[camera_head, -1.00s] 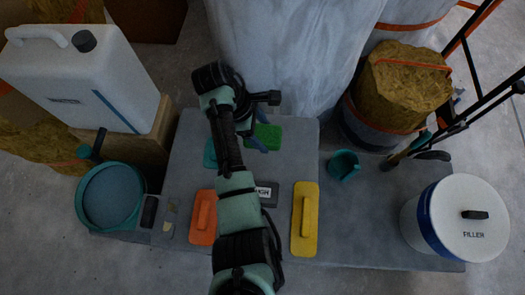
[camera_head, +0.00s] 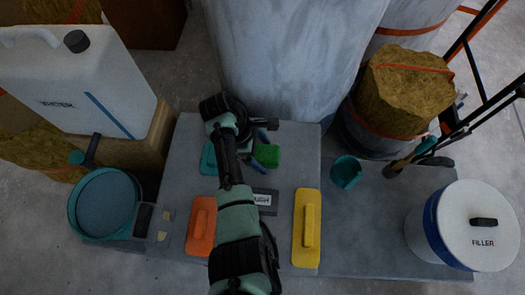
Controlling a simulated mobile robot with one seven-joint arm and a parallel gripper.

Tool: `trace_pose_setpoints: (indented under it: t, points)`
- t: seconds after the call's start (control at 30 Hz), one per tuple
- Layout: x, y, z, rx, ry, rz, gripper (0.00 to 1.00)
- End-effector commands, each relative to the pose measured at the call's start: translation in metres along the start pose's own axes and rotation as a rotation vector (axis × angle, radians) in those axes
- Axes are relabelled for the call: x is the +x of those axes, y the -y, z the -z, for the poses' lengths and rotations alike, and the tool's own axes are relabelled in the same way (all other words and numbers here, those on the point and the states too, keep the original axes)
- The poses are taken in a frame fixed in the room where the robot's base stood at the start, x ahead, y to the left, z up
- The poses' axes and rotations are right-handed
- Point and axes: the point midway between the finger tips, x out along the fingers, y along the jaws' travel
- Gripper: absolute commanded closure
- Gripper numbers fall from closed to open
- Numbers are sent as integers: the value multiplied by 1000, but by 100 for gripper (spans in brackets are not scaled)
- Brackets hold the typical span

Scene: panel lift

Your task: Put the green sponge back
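The green sponge (camera_head: 267,156) is near the back middle of the grey slab (camera_head: 180,140), just right of my arm. My gripper (camera_head: 261,142) is at the sponge, its bluish fingers close against the sponge's left and upper side. My wrist and the dark gripper body hide part of this area. I cannot tell whether the fingers are closed on the sponge, or whether it is raised off the slab.
A teal piece (camera_head: 209,159), an orange float (camera_head: 200,227), a yellow float (camera_head: 306,228) and a grey labelled block (camera_head: 265,201) lie nearby. A teal cup (camera_head: 346,172) and filler bucket (camera_head: 470,225) stand right. A wrapped column (camera_head: 290,60) rises behind.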

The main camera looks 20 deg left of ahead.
Motion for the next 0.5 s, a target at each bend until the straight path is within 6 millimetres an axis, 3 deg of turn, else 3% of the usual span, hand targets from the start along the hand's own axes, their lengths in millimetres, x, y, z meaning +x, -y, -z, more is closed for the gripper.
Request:
trace_pose_setpoints:
  t: [0.27, 0.5]
  points:
    - [-2, 0, 0, 0, 0, -1, 0]
    - [-37, -1, -1, 0, -1, -4, 0]
